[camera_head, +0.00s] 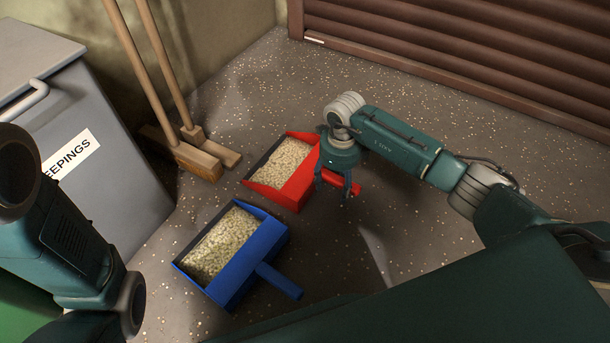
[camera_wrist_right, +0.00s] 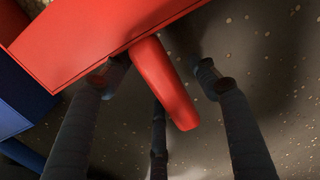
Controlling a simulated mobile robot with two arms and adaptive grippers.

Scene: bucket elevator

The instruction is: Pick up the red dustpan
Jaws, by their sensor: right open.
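The red dustpan (camera_head: 301,182) lies on the floor, filled with pale grain-like sweepings. Its short handle points right, partly hidden under my right gripper (camera_head: 335,185) in the head view. In the right wrist view the red handle (camera_wrist_right: 163,82) runs between the spread dark fingers of my right gripper (camera_wrist_right: 160,85), with the pan body (camera_wrist_right: 90,35) at upper left. The right gripper is open around the handle, and I cannot tell whether any finger touches it. My left arm shows at the left edge of the head view, but its gripper is out of view.
A blue dustpan (camera_head: 238,272), also filled, lies just in front of the red one, its handle toward lower right. Two wooden brooms (camera_head: 180,155) lean behind. A grey bin (camera_head: 130,190) marked "EEPINGS" stands left. A brown shutter (camera_head: 450,45) closes the back. Floor right of the gripper is clear.

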